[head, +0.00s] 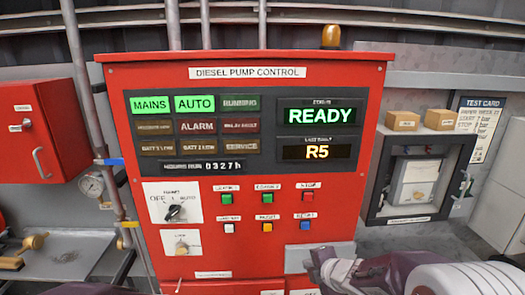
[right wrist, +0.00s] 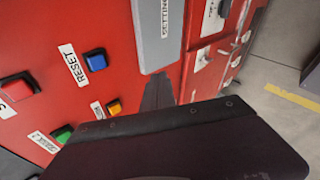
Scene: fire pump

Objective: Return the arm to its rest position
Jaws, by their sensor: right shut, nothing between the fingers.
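My right arm comes in from the lower right of the head view, in front of the red diesel pump control panel (head: 350,120). My right gripper (head: 318,262) is shut and empty, just below the button rows, near a grey plate low on the panel. In the right wrist view its dark shut fingers (right wrist: 158,92) point toward the red panel face, beside the blue RESET button (right wrist: 95,60). The blue button also shows in the head view (head: 305,225), above the gripper. I cannot tell whether the fingertips touch the panel. My left gripper is not in view.
The display (head: 318,117) reads READY, with MAINS and AUTO lit green. A selector knob (head: 175,212) sits at the panel's left. A red cabinet (head: 45,125) and pipes stand at the left. A dark-framed box (head: 420,178) and two small cartons are at the right.

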